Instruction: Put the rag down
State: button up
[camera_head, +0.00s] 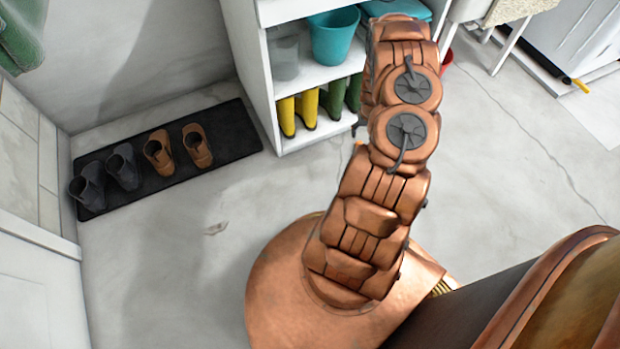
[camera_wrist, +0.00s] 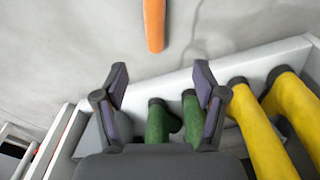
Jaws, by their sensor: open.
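I cannot pick out the rag with certainty in either view. In the wrist view my gripper (camera_wrist: 161,82) is open, its dark fingers apart with nothing between the tips. It is over the white shelf edge, in front of the green boots (camera_wrist: 158,120). An elongated orange thing (camera_wrist: 154,24) shows beyond the fingertips, against the grey floor; I cannot tell what it is. In the head view my arm mostly hides the gripper beside the shelf unit. A beige cloth (camera_head: 518,9) lies at the top right, and a green cloth (camera_head: 20,38) hangs at the top left.
The white shelf unit (camera_head: 262,95) holds yellow boots (camera_head: 298,112), green boots and a teal bucket (camera_head: 334,36). Yellow boots are close to the gripper's right in the wrist view (camera_wrist: 258,130). A black mat (camera_head: 232,139) with shoes lies left. Floor between is clear.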

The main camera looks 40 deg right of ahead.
jog(key=w+a+r+n+g, duration=0.1)
jog(key=a+r, duration=1)
jog(key=r, duration=0.4)
jog(key=w+a+r+n+g, duration=0.1)
jog(key=w+a+r+n, duration=0.1)
jog(key=a+r, duration=1.05)
jog(key=s+a+r+n+g+y, duration=0.1)
jog(key=s+a+r, duration=0.6)
jog(key=a, duration=0.2)
jog(key=s+a+r+n, duration=0.1)
jog(key=s+a+r, duration=0.6)
jog(key=a, duration=0.2)
jog(key=s+a+r+n, duration=0.1)
jog(key=s+a, duration=0.1)
jog(key=s, duration=0.3)
jog(key=s+a+r+n+g, duration=0.1)
jog(key=s+a+r, duration=0.1)
jog(key=s+a, duration=0.1)
jog(key=shift+s, duration=0.9)
